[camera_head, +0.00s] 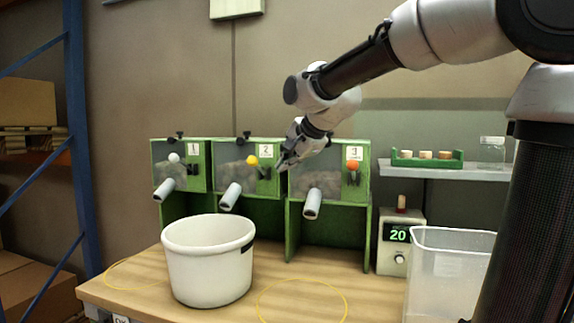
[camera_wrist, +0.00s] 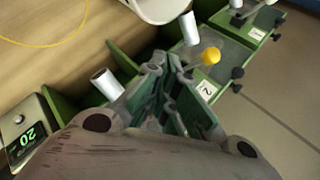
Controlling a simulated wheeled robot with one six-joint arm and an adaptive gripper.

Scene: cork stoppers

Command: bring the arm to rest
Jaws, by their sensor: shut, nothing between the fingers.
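My gripper (camera_head: 284,164) hangs in the air in front of the green dispensers, between number 2 and number 3. Its fingers are shut with nothing between them; they also fill the middle of the wrist view (camera_wrist: 160,75). My arm reaches in from the right, bent above the bench. The yellow knob (camera_head: 252,160) of dispenser 2 is close to the left of the fingertips. It also shows just right of the fingers in the wrist view (camera_wrist: 211,56). I cannot tell whether the gripper touches the dispenser.
A white tub (camera_head: 208,265) stands on the wooden bench (camera_head: 140,295). A clear bin (camera_head: 450,275) and a device reading 20 (camera_head: 398,240) are at the right. A shelf (camera_head: 470,172) holds a green tray (camera_head: 400,162) with several corks and a glass jar (camera_head: 492,147). A yellow ring (camera_head: 302,281) marks bare bench.

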